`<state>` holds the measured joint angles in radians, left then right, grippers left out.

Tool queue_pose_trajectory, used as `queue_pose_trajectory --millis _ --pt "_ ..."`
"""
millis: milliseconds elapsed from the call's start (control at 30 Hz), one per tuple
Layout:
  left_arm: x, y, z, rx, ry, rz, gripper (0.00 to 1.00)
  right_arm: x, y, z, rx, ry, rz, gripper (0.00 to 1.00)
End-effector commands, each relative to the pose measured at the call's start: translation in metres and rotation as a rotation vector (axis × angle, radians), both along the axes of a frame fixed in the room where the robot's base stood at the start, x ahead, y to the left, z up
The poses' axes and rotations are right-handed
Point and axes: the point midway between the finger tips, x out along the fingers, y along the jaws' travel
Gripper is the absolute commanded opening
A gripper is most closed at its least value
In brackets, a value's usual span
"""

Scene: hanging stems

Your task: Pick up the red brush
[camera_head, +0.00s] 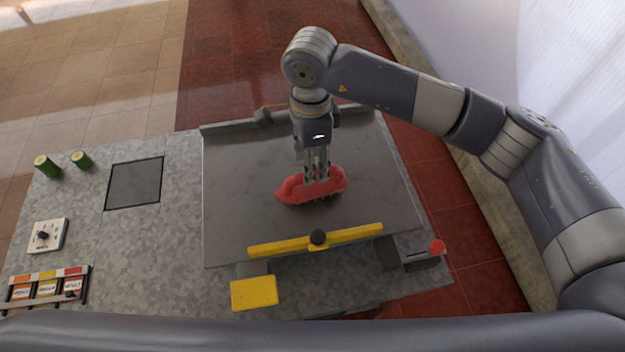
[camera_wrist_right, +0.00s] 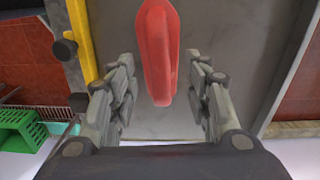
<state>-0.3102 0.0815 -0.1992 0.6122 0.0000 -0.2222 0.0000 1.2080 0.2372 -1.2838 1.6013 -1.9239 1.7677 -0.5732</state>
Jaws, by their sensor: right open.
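The red brush (camera_head: 312,187) lies on the dark metal griddle plate (camera_head: 240,165) near its middle. Its dark underside rests toward the plate. My right gripper (camera_head: 317,172) is directly above the brush, pointing down. In the right wrist view the brush (camera_wrist_right: 157,55) runs lengthwise between the two spread fingers, with a gap on each side. The right gripper (camera_wrist_right: 158,85) is open and holds nothing. My left gripper is not in view; a grey arm link of mine crosses the bottom edge of the head view.
A yellow bar with a black knob (camera_head: 318,239) runs along the plate's front. Green cylinders (camera_head: 47,166) and a dial box (camera_head: 47,235) stand left. A green crate (camera_wrist_right: 20,135) shows in the wrist view.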

Motion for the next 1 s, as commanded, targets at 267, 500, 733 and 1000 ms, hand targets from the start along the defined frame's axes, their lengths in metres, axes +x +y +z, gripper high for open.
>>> queue_pose_trajectory --millis 267,500,733,1000 --pt "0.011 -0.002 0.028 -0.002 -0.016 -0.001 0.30 -0.004 -0.004 -0.029 -0.002 0.006 -0.002 0.45" --pt "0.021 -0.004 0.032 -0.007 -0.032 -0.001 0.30 -0.002 -0.003 -0.052 0.001 0.000 -0.001 0.45" --pt "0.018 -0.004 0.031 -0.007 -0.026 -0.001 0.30 -0.002 -0.003 -0.053 0.000 -0.001 0.000 0.34" --pt "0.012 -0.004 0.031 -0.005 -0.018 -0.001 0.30 -0.002 -0.003 -0.052 0.001 -0.001 -0.001 0.00"
